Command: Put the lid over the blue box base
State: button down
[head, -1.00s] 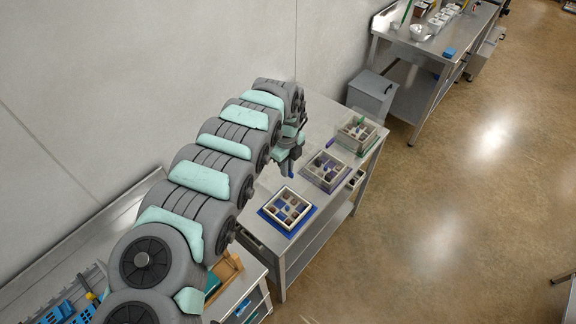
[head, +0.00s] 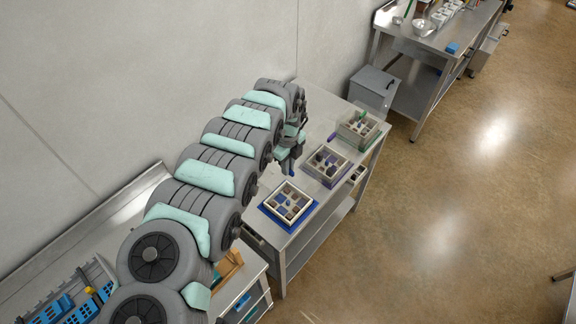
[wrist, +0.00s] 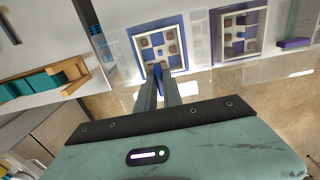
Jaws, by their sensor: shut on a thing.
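The blue box base (head: 265,214) sits on the near part of the metal table, with a pale compartment insert holding small brown and blue pieces. It also shows in the wrist view (wrist: 132,33), beyond the fingertips. My gripper (head: 291,168) is above the table, just behind the blue base in the head view. It is shut on a small blue handle (wrist: 157,72), which seems to belong to a clear lid. Faint see-through edges show around the handle, but the lid's outline is hard to make out. In the wrist view the fingertips (wrist: 157,84) overlap the base's lower edge.
A purple box base (head: 346,173) and a green box base (head: 371,140) stand farther along the table. A purple bar (wrist: 293,43) lies beside the purple one. A wooden tray (wrist: 78,72) with teal contents is on the left in the wrist view.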

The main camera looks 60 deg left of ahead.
jog(key=shift+f, duration=0.1)
jog(key=shift+f+b, duration=2.45)
jog(key=shift+f, duration=2.5)
jog(key=shift+f+b, duration=0.3)
jog(key=shift+b, duration=0.1)
jog(key=shift+f, duration=0.25)
jog(key=c, duration=1.4)
grip_release()
jog(key=c, duration=0.4)
